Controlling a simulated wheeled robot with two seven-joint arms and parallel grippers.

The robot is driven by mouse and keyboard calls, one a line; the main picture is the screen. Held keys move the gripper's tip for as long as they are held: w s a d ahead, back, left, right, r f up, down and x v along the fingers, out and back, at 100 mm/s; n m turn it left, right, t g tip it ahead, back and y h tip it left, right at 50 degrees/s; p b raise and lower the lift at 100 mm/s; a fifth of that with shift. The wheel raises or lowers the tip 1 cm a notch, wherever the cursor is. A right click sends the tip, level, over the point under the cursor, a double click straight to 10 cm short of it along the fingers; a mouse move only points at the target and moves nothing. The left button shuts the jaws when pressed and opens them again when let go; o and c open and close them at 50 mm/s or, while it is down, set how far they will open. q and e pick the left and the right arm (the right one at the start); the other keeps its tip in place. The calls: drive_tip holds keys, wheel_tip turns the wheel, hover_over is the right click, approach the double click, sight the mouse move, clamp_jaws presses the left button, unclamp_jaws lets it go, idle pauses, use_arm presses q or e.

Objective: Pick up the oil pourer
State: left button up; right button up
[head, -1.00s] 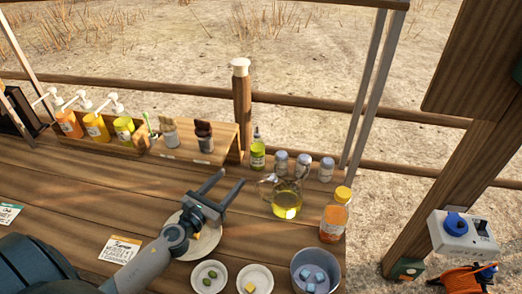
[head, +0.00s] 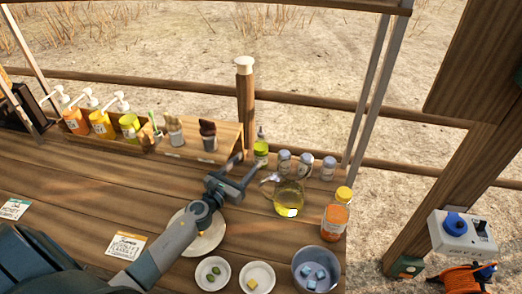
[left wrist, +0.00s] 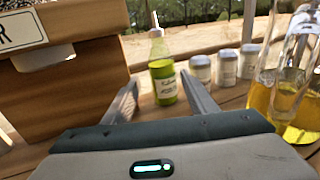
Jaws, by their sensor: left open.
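A small bottle of green-yellow liquid with a thin spout (head: 261,149) stands upright at the back of the wooden counter; in the left wrist view (left wrist: 163,72) its label shows. A glass vessel of yellow oil (head: 289,199) stands to its right and nearer; it shows at the right edge of the left wrist view (left wrist: 290,95). Which of the two is the oil pourer I cannot tell for sure. My left gripper (head: 252,162) is open and empty, just short of the green bottle, which appears between its fingers in the left wrist view. My right gripper is not in view.
Several grey-lidded jars (head: 306,166) stand right of the bottle. A wooden rack (head: 225,140) with pump bottles is close on the left. An orange bottle (head: 335,220), a metal bowl (head: 316,264) and small dishes (head: 257,277) sit at the front right. The counter's left front is mostly clear.

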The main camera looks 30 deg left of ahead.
sight(257, 151)
use_arm(q)
drive_tip(key=w, duration=0.4)
drive_tip(key=shift+d, duration=0.15)
drive_tip(key=shift+w+d+r+p, duration=0.1)
drive_tip(key=shift+w+r+p, duration=0.1)
drive_tip(key=shift+w+p, duration=0.2)
drive_tip(key=w, duration=0.2)
drive_tip(key=w+p, duration=0.1)
drive_tip(key=shift+w+d+r, duration=0.25)
drive_tip(key=shift+w, duration=0.45)
